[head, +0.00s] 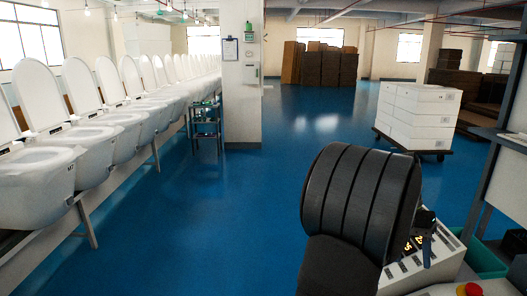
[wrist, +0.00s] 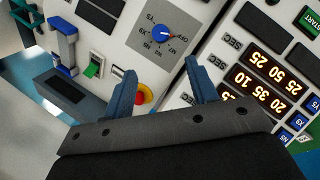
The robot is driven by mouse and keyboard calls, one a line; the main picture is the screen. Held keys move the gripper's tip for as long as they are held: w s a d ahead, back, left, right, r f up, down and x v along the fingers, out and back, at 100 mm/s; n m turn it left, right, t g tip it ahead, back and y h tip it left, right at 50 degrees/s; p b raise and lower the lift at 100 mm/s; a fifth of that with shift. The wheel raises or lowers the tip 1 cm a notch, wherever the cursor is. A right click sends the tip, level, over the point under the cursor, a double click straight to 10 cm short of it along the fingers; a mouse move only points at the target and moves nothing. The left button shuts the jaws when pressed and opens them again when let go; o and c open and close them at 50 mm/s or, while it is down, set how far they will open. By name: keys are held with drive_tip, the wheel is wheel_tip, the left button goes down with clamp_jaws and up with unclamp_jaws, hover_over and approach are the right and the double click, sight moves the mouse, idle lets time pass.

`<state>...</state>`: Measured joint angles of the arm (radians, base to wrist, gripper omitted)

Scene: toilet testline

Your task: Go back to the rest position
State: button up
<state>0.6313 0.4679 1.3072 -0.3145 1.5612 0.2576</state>
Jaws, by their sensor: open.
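My gripper (wrist: 158,85) shows in the wrist view with its two blue-grey fingers apart and nothing between them. It faces a light control panel (wrist: 205,20). The panel has a blue rotary knob (wrist: 163,33), a green rocker switch (wrist: 93,67) and lit digital displays (wrist: 255,85). A red button on a yellow base (wrist: 140,97) is partly hidden behind the left finger. In the head view my dark arm stands in front of the panel (head: 405,270) at the lower right, and the fingers are not clearly visible there.
A red emergency button (head: 469,290) is at the bottom right of the head view. A green bin (head: 485,258) is beside the panel. White toilets (head: 85,125) line the left side. White boxes (head: 420,112) stand on a cart. The blue floor (head: 220,215) between is clear.

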drive_tip(key=x, duration=1.5)
drive_tip(key=shift+s+d+f, duration=0.1)
drive_tip(key=shift+s+f, duration=0.05)
drive_tip(key=shift+f, duration=0.1)
drive_tip(key=m+t+y, duration=0.1)
drive_tip(key=m, duration=0.3)
drive_tip(key=shift+r, duration=0.15)
drive_tip(key=m+t, duration=0.1)
drive_tip(key=m, duration=0.1)
drive_tip(key=m+t, duration=0.1)
drive_tip(key=m, duration=0.1)
drive_tip(key=shift+s+d+y, duration=0.1)
drive_tip(key=shift+s+y, duration=0.05)
drive_tip(key=shift+y, duration=0.15)
wheel_tip(320, 180, up, 9)
drive_tip(key=shift+w, duration=0.25)
